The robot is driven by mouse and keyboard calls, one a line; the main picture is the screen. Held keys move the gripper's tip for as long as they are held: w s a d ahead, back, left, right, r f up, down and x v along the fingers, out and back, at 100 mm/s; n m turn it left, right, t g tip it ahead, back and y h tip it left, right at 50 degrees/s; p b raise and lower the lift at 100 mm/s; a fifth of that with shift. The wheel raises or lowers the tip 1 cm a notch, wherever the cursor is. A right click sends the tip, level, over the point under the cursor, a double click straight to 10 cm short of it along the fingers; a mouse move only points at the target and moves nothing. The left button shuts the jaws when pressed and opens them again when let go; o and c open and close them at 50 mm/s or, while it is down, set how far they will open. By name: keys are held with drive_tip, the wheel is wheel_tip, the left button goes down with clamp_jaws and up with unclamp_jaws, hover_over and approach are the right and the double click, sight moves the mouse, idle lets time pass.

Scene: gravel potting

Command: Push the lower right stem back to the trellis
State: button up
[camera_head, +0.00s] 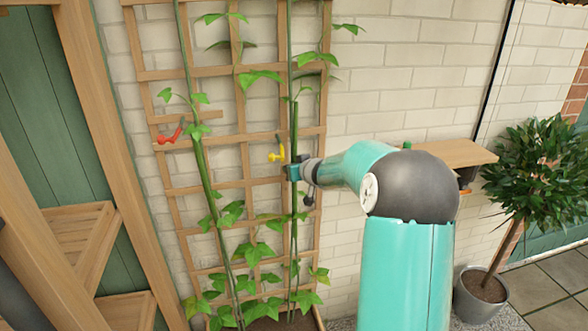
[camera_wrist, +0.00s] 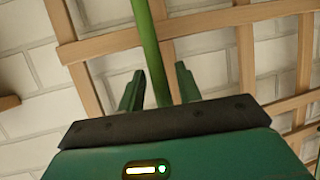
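The wooden trellis (camera_head: 232,76) stands against the pale brick wall, with two tall green stems along it. The right stem (camera_head: 294,125) runs up the trellis's right side, and my gripper (camera_head: 290,172) is at its lower-middle part. In the wrist view, this stem (camera_wrist: 150,45) passes between the two fingers of my gripper (camera_wrist: 158,88). The fingers stand apart, with a gap on each side of the stem. Trellis bars (camera_wrist: 205,22) show behind it. The exact distance from stem to trellis cannot be told.
A yellow clip (camera_head: 276,154) is just left of my gripper, and a red clip (camera_head: 170,136) is on the left side. The left stem (camera_head: 203,170) leans across the trellis. A wooden shelf (camera_head: 450,153) and a potted tree (camera_head: 483,287) are at right.

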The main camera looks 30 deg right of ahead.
drive_tip(key=shift+w+f, duration=0.15)
drive_tip(key=v, duration=1.4)
drive_tip(key=s+a+r+m+g+h, duration=0.1)
drive_tip(key=s+a+r+g+h, duration=0.1)
drive_tip(key=s+a+r+h, duration=0.5)
drive_tip(key=s+a+f+n+g+y, duration=0.1)
drive_tip(key=s+a+f+g+y, duration=0.2)
drive_tip(key=s+a, duration=0.5)
drive_tip(key=s+a+f+g+y, duration=0.2)
drive_tip(key=s+a+f+y, duration=0.2)
drive_tip(key=s+a, duration=0.5)
drive_tip(key=s+f, duration=0.1)
drive_tip(key=s, duration=0.4)
drive_tip(key=shift+s+a+n+g, duration=0.2)
drive_tip(key=shift+s+n+g, duration=0.15)
drive_tip(key=shift+n+g, duration=0.05)
drive_tip(key=shift+d+f, duration=0.1)
